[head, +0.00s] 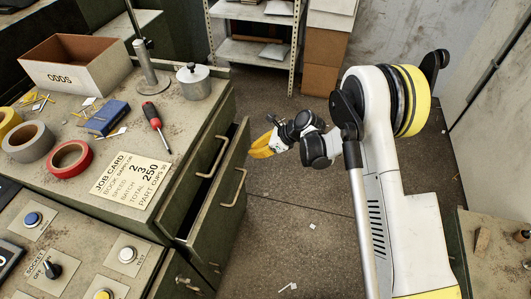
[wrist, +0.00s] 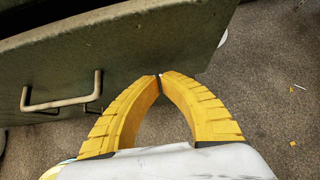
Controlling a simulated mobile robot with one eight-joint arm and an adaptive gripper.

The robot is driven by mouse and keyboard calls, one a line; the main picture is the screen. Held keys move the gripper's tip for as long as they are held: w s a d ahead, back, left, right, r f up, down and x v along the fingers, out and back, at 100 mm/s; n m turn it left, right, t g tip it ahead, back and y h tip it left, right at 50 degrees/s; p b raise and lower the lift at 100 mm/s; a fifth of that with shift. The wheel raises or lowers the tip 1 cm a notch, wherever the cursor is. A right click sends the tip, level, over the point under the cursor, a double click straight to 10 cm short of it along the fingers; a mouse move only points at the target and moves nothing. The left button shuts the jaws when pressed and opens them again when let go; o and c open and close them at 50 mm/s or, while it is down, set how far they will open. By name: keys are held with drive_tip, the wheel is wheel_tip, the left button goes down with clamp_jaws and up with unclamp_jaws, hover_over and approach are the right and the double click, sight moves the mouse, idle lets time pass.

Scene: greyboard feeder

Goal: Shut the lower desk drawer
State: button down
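The lower desk drawer (head: 221,222) stands pulled out from the green desk, with a dark opening behind its front panel. Its pale bar handle (head: 241,186) is on the outer face. In the wrist view the drawer front (wrist: 140,50) fills the top, with its handle (wrist: 62,104) at left. The upper drawer, with its own handle (head: 213,160), looks shut. My gripper (head: 255,151) is beside the far end of the drawer front. In the wrist view its yellow fingertips (wrist: 160,75) meet with nothing between them, overlapping the panel; I cannot tell whether they touch it.
The desk top (head: 190,125) holds an odds box (head: 75,65), tape rolls, a screwdriver (head: 154,118) and a job card (head: 131,179). A control panel (head: 90,245) is at front left. A shelf rack (head: 254,50) stands behind. The floor (head: 290,225) right of the drawer is mostly clear.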

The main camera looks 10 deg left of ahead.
sight(244, 149)
drive_tip(key=shift+a, duration=0.8)
drive_tip(key=a, duration=0.5)
drive_tip(key=shift+w+a, duration=0.25)
drive_tip(key=shift+d, duration=0.1)
drive_tip(key=d, duration=0.3)
drive_tip(key=shift+d, duration=0.4)
drive_tip(key=p+v, duration=0.4)
drive_tip(key=v, duration=0.6)
